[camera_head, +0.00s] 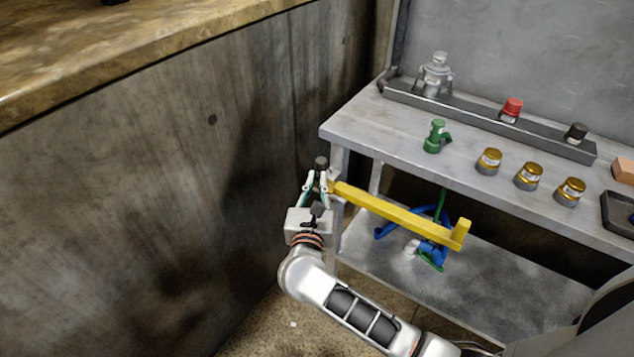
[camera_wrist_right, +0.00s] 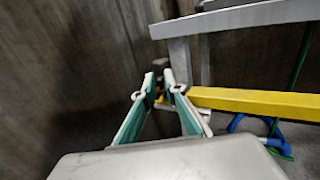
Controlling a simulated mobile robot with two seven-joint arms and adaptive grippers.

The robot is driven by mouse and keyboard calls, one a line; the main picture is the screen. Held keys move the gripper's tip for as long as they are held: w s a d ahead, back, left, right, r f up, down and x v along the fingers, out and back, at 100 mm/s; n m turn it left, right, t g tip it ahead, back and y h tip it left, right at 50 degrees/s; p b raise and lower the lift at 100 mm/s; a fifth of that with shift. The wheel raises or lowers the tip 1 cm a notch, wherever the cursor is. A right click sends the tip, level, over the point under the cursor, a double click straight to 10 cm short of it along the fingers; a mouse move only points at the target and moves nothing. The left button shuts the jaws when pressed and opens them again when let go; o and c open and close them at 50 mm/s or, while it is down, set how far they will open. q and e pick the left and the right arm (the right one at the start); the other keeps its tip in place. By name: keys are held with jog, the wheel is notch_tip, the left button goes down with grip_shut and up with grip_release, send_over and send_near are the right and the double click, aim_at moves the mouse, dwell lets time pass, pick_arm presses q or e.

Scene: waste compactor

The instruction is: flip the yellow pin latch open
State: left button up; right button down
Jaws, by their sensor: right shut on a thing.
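The yellow pin latch (camera_head: 395,210) is a long yellow bar along the front left of the metal bench, with a short upright stub at its right end. A dark knob (camera_head: 321,162) stands at its left end, by the bench's corner leg. My right gripper (camera_head: 318,184) is shut on the latch's left end, just below the knob. In the right wrist view the fingertips (camera_wrist_right: 164,92) close around a small dark and yellow piece, and the bar (camera_wrist_right: 255,103) runs off to the right. The exact contact is partly hidden by the fingers. My left gripper is not in view.
The metal bench (camera_head: 378,128) carries a green fitting (camera_head: 435,136), several gold-lidded jars and a dark rail (camera_head: 480,116). Blue and green items (camera_head: 428,230) lie on the lower shelf (camera_head: 490,282). A grey wall (camera_head: 150,170) stands close left of my gripper.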

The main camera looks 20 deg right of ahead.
jog(key=shift+a+f+m+g+h+b, duration=0.15)
jog(key=shift+m+g+h+b, duration=0.3)
jog(key=shift+h, duration=0.25)
jog(key=c, duration=2.1)
grip_release()
jog(key=shift+c, duration=0.2)
jog(key=shift+s+a, duration=0.25)
jog(key=shift+s, duration=0.15)
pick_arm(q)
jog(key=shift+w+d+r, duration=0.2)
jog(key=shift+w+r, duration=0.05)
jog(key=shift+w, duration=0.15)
pick_arm(e)
jog(key=v, duration=0.6)
jog(key=shift+s, duration=0.25)
jog(key=shift+a, duration=0.1)
